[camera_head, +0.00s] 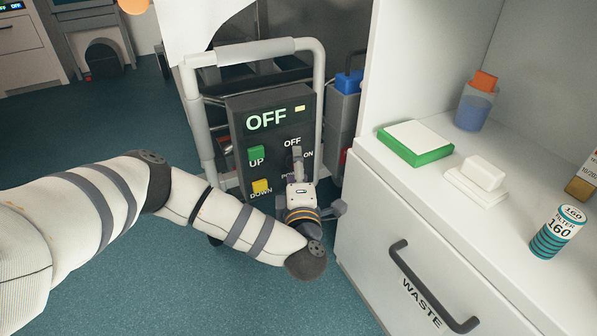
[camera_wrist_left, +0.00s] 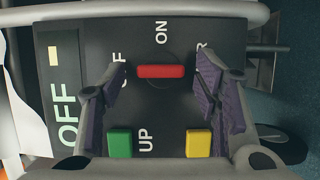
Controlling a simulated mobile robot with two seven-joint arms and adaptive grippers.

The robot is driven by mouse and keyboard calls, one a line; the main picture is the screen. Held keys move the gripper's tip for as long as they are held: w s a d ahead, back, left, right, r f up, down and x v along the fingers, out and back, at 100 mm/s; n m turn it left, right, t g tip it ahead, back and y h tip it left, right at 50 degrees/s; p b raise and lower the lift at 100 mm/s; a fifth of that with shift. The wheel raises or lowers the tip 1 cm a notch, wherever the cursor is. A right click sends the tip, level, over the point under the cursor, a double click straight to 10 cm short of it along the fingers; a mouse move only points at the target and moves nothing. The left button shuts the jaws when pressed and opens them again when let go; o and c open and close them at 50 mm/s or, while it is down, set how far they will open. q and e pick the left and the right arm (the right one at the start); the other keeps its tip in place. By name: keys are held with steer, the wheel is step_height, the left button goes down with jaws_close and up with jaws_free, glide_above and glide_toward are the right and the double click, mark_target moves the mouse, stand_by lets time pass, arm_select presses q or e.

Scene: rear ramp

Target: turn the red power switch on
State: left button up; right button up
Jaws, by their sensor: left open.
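The dark control panel (camera_head: 240,112) stands inside a grey tubular frame, and its display reads OFF. The red power switch (camera_wrist_left: 160,71) shows in the left wrist view as a bar lying along the line between the OFF and POWER labels, with ON to its side. In the head view my left gripper (camera_head: 297,158) hides the switch. My left gripper is open in front of the panel, its purple-padded fingers on either side of the bar with gaps between. I cannot tell how far the fingertips are from the panel. My right gripper is not in view.
A green UP button (camera_head: 256,153) and a yellow DOWN button (camera_head: 261,187) sit beside the switch. The frame's grey tube (camera_head: 255,52) surrounds the panel. A white cabinet with a WASTE drawer (camera_head: 400,240) stands close on the right. Blue floor (camera_head: 130,120) is open at left.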

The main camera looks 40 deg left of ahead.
arm_select(q)
steer(key=c, duration=1.1)
steer(key=shift+c, duration=0.2)
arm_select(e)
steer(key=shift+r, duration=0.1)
arm_select(q)
steer(key=shift+w+d+r+m+g+p, duration=0.1)
steer(key=shift+w+m+g+p, duration=0.1)
steer(key=shift+m+g+p, duration=1.65)
steer(key=shift+w+d+r+m+g+p, duration=0.15)
steer(key=shift+m+g+p, duration=0.75)
steer(key=shift+m, duration=1.7)
steer(key=shift+w+r+m+g+p, duration=0.15)
steer(key=shift+m+g+p, duration=0.8)
steer(key=shift+m+p, duration=1.1)
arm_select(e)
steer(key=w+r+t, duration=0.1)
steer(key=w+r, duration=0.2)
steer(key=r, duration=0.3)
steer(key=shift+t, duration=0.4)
arm_select(q)
steer(key=shift+f+m+b, duration=0.1)
steer(key=shift+m+b, duration=0.2)
